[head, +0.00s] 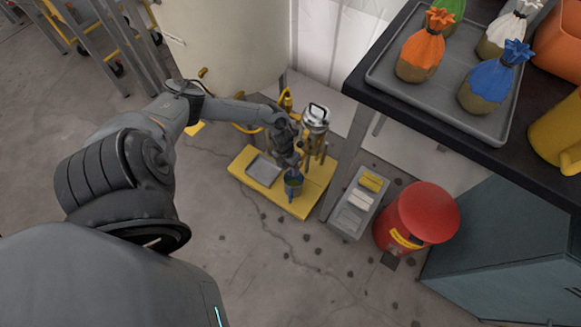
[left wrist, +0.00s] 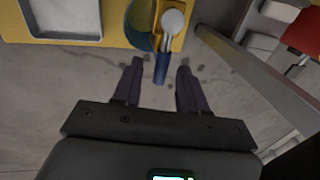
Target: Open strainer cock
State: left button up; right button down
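The strainer (head: 316,115), a silver-lidded canister with a top handle, stands beside the large cream tank, above a yellow platform. Its cock appears as a yellow fitting with a blue lever (left wrist: 161,68) in the left wrist view; a blue piece also shows in the head view (head: 290,195). My left gripper (left wrist: 160,66) is open, with the lever's end between its fingertips and gaps on both sides. In the head view my left gripper (head: 291,165) hides part of the fittings. My right gripper is not in view.
A teal round container (left wrist: 136,22) sits under the fitting on the yellow platform (head: 313,192), beside a grey tray (head: 263,170). A dark table (head: 400,105) with tied sacks stands right; its leg rises near the platform. A red-lidded bin (head: 426,210) stands lower right.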

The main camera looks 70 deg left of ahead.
pick_arm(q)
jog(key=shift+r, duration=0.15)
notch_tip(320, 180, up, 10)
jog(key=s+a+p, duration=0.1)
jog(key=p, duration=0.5)
jog(key=shift+a+r, duration=0.2)
jog(key=shift+a, duration=0.2)
jog(key=shift+s, duration=0.1)
